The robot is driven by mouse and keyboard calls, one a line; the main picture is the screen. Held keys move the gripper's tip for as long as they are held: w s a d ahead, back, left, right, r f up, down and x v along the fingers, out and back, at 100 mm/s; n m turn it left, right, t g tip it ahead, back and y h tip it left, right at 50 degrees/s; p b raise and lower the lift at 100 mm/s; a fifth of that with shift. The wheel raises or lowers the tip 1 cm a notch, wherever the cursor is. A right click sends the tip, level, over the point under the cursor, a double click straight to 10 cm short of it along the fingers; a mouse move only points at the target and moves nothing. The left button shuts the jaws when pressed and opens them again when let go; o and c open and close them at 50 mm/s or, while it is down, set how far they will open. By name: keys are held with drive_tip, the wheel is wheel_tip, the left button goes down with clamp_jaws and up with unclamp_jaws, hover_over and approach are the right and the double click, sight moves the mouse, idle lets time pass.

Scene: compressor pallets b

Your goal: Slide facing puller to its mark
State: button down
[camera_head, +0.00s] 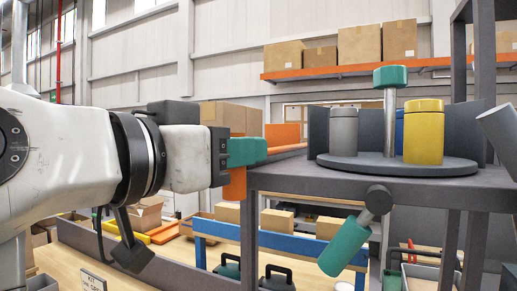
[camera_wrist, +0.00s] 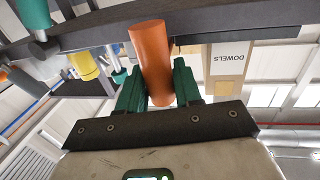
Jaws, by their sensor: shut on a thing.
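My gripper (camera_head: 257,151) has green fingers and sits at the left end of the dark shelf (camera_head: 400,177). It also shows in the wrist view (camera_wrist: 160,92), where its fingers are shut around an orange cylindrical handle (camera_wrist: 151,50), the likely facing puller. In the head view, the lower part of the orange handle (camera_head: 235,184) hangs below the fingers; the rest is hidden behind them. In the wrist view the handle's far end overlaps the dark shelf edge; I cannot tell how they join. I cannot make out a mark.
A green-handled lever (camera_head: 345,245) hangs from the shelf's front. A DOWELS box (camera_wrist: 229,60) is beyond the handle in the wrist view.

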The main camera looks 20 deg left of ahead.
drive_tip(key=shift+w+r, duration=0.15)
drive_tip(key=c, duration=0.9)
unclamp_jaws()
drive_tip(key=shift+w, duration=0.1)
drive_tip(key=b+v, duration=0.3)
drive_tip(key=v, duration=0.8)
